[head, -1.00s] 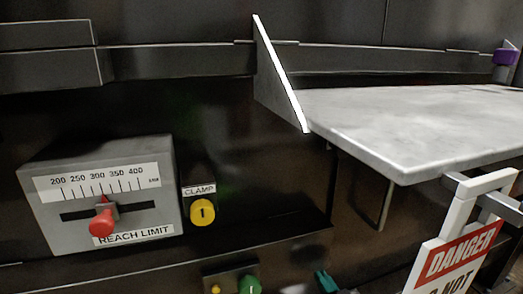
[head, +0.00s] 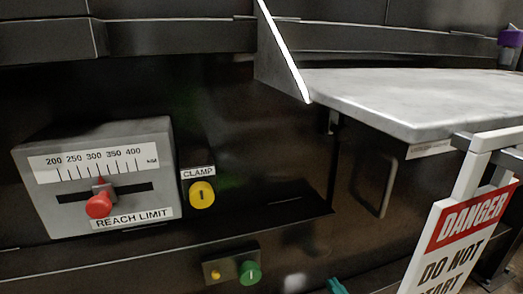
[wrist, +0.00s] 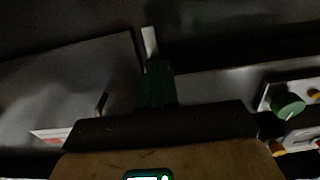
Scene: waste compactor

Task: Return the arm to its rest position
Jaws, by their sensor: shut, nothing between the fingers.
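My gripper (wrist: 157,82) shows in the wrist view as dark green fingers, shut together with nothing between them, in front of a dark mount. In the head view only a small teal piece, seemingly a fingertip (head: 336,287), shows at the bottom edge, right of the green button. The rest of my arm is out of the head view. The fingers appear apart from the panel and the buttons.
The reach limit box (head: 145,140) with its red slider knob (head: 98,205) is at left, beside the yellow clamp knob (head: 201,195). A grey shelf (head: 420,105) juts out at right, above a danger sign (head: 460,240).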

